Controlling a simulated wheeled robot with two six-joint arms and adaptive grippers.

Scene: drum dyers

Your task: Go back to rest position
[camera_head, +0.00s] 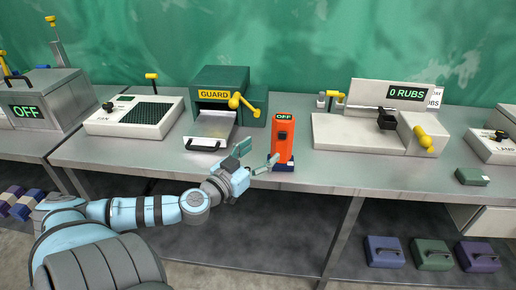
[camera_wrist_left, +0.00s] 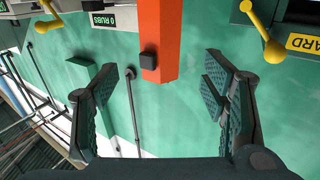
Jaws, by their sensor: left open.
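My left gripper (camera_head: 259,156) is open and empty at the front edge of the bench, in front of an upright orange device (camera_head: 284,146) with an OFF display. The device stands on a dark blue base (camera_head: 284,167). In the left wrist view, the fingers of my left gripper (camera_wrist_left: 159,66) are spread wide, and the orange device (camera_wrist_left: 158,25) with its black knob shows beyond them, with no visible contact. My left arm reaches in from the lower left. My right gripper is in neither view.
The grey bench (camera_head: 330,178) holds a green GUARD machine (camera_head: 222,77) with an open tray (camera_head: 212,128), a white grid-topped box (camera_head: 136,116) and a 0 RUBS machine (camera_head: 360,132). A small green block (camera_head: 472,177) lies near the right front edge. Coloured boxes (camera_head: 432,254) sit below.

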